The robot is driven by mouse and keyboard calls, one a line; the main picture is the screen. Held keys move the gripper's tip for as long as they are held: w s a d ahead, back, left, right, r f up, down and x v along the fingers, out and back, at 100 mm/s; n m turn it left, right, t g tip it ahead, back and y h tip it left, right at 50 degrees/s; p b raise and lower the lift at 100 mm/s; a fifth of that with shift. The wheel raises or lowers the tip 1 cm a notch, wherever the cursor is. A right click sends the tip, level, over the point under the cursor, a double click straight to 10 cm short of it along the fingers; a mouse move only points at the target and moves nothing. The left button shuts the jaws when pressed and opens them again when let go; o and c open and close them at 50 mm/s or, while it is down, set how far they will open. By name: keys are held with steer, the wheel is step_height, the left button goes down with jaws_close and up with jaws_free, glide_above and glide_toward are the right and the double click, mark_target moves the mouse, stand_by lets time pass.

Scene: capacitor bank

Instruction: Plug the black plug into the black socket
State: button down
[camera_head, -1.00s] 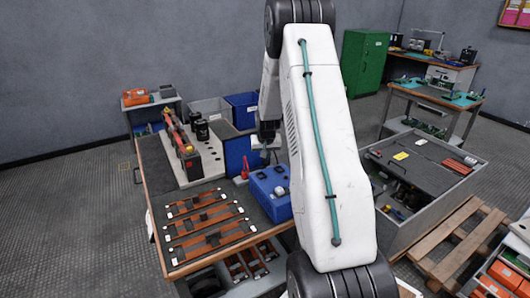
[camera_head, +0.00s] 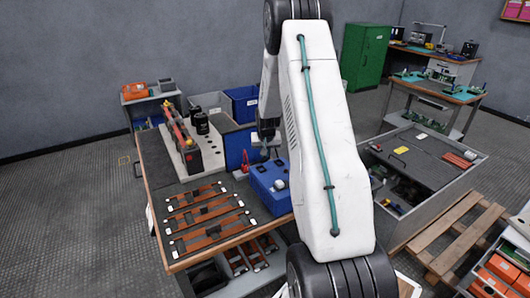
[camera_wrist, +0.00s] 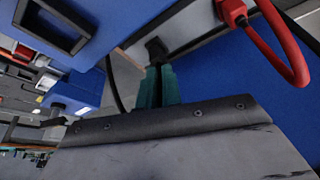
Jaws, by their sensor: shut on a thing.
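My gripper (camera_wrist: 158,88) has teal fingers that are shut on a black plug (camera_wrist: 156,47). Its black cable (camera_wrist: 114,85) hangs down beside the fingers. In the head view my gripper (camera_head: 266,146) is above the workbench, close behind the blue box (camera_head: 262,182), and the plug is too small to make out. In the wrist view a blue box face (camera_wrist: 110,15) fills the upper left and bears a black square frame (camera_wrist: 55,24). I cannot tell whether this frame is the black socket. The plug is apart from it.
A red plug with a red cable (camera_wrist: 285,45) is close to the right of my gripper. A blue panel (camera_head: 240,148) stands behind the blue box. Copper-coloured bars (camera_head: 208,220) lie on the bench front. A grey cart (camera_head: 430,165) stands to the right.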

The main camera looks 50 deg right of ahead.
steer(key=shift+f, duration=0.1)
steer(key=c, duration=1.5)
jaws_free()
steer(key=shift+g+y, duration=0.4)
steer(key=shift+g, duration=0.2)
steer(key=s+a+r, duration=0.2)
steer(key=s+r, duration=0.1)
steer(key=s+a+r, duration=0.2)
steer(key=shift+r, duration=0.25)
steer(key=s+a, duration=0.1)
steer(key=s+a+g, duration=0.1)
steer(key=shift+s+a+r+y, duration=0.2)
steer(key=shift+s+r+y, duration=0.15)
steer(key=shift+r+y, duration=0.05)
steer(key=s+a+r+n, duration=0.2)
steer(key=s+a+r, duration=0.5)
steer(key=a, duration=0.4)
steer(key=s+a+r+n, duration=0.3)
steer(key=s+a+r, duration=0.5)
steer(key=s+a, duration=0.2)
steer(key=s+a+r+n+y, duration=0.1)
steer(key=s+a+r+n, duration=0.2)
steer(key=s+a+r, duration=0.4)
steer(key=s+a, duration=0.2)
steer(key=a, duration=0.4)
steer(key=shift+r, duration=0.4)
